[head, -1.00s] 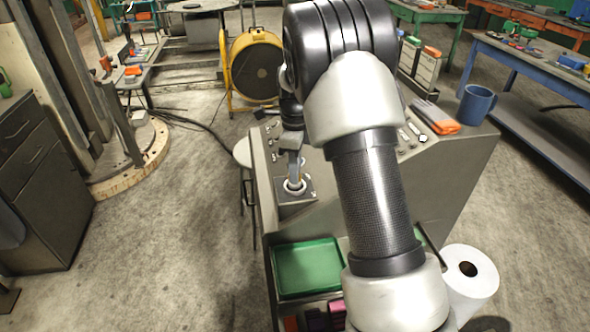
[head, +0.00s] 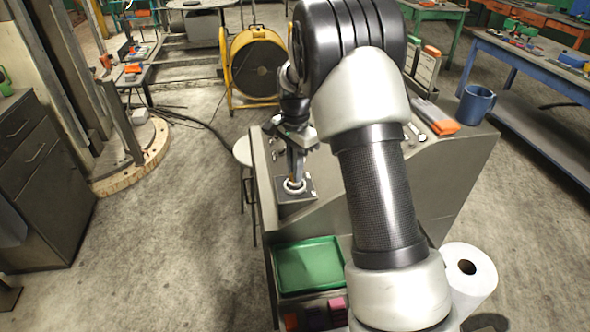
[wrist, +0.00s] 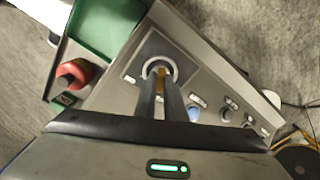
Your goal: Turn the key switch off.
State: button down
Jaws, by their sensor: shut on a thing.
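The key switch (head: 295,186) is a pale ring on a dark square plate at the near left corner of the grey console (head: 400,200). In the wrist view its ring (wrist: 149,67) lies at the fingertips. A small yellowish key (wrist: 161,74) shows between the fingers, mostly hidden by them. My gripper (wrist: 161,82) is shut on the key, with its fingertips at the ring. In the head view my gripper (head: 295,178) points down onto the switch. The switch's position marks cannot be read.
A blue mug (head: 476,104) and an orange-edged item (head: 440,122) are on the console's far right.

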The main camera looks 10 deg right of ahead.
jog(key=shift+w+n, duration=0.1)
jog(key=shift+n, duration=1)
jog(key=c, duration=1.8)
grip_release()
jog(key=shift+c, duration=0.2)
jog(key=shift+r, duration=0.15)
notch_tip(320, 180, up, 17)
jog(key=shift+p, duration=0.35)
jog(key=shift+r, duration=0.15)
